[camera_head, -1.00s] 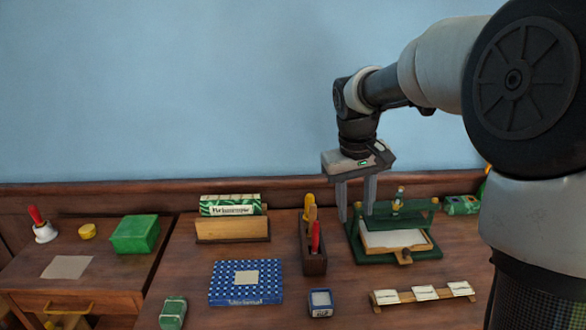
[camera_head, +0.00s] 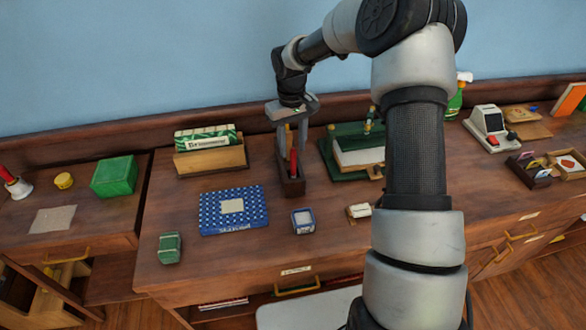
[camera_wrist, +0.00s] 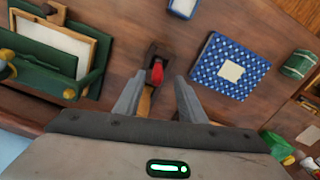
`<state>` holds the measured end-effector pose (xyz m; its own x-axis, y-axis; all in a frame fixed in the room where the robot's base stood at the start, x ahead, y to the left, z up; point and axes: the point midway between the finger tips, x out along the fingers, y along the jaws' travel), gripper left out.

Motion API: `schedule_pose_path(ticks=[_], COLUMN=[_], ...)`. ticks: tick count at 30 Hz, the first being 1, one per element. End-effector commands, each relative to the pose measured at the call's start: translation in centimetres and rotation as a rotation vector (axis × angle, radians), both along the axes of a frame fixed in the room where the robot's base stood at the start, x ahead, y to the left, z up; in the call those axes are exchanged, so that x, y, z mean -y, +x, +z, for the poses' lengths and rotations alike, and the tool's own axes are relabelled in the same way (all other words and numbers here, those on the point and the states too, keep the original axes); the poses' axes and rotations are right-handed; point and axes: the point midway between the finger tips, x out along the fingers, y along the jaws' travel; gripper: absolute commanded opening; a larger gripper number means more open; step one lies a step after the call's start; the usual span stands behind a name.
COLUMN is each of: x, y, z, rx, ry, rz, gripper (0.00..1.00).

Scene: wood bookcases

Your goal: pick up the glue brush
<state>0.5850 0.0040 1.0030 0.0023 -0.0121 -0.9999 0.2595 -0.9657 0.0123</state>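A dark wooden tool holder (camera_head: 292,187) stands on the desk, and it also shows in the wrist view (camera_wrist: 158,48). A red-handled tool (camera_head: 293,162) stands upright in its front part; it shows in the wrist view (camera_wrist: 157,70) too. A yellowish wooden handle (camera_wrist: 146,100) rises behind it, between my fingers in the wrist view. I cannot tell for certain which handle is the glue brush. My gripper (camera_head: 292,148) points down over the holder, its fingers (camera_wrist: 159,80) apart on either side of the handles. No grip on a handle shows.
A green press (camera_head: 345,170) stands close right of the holder. A wooden card rack (camera_head: 212,158) is at its left. A blue patterned box (camera_head: 233,209) and a small blue-edged box (camera_head: 303,221) lie in front. Bare desk surrounds the small box.

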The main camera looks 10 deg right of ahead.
Motion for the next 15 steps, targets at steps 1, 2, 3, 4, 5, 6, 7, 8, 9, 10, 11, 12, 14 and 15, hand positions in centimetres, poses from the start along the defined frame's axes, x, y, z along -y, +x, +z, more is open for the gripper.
schedule_pose_path(ticks=[1, 2, 3, 4, 5, 6, 7, 8, 9, 10, 11, 12, 14, 15], x=[0.0, 0.0, 0.0, 0.0, 0.0, 0.0, 0.0, 0.1, 0.1, 0.1, 0.2, 0.2, 0.3, 0.3], y=[0.0, 0.0, 0.0, 0.0, 0.0, 0.0, 0.1, 0.1, 0.1, 0.2, 0.3, 0.4, 0.4, 0.4], z=[-0.6, -0.8, -1.1, -1.2, -1.3, -1.6, -1.8, -2.1, -2.7, -3.1, -3.6, -4.2, -5.2, -5.6], rx=[-0.001, 0.000, 0.000, 0.001, 0.001, 0.000, 0.000, -0.001, -0.002, -0.002, -0.003, -0.003, -0.003, -0.001], ry=[0.000, 0.000, 0.000, 0.000, 0.000, 0.000, 0.001, 0.001, 0.000, 0.001, 0.002, 0.002, 0.001, 0.001], rz=[0.000, 0.000, 0.000, 0.000, 0.000, 0.000, 0.000, 0.000, 0.001, 0.000, 0.000, 0.000, 0.001, 0.001], gripper=[0.37, 0.37, 0.37, 0.37, 0.37, 0.37, 0.37, 0.37, 0.37, 0.37, 0.37, 0.37, 0.37, 0.37])
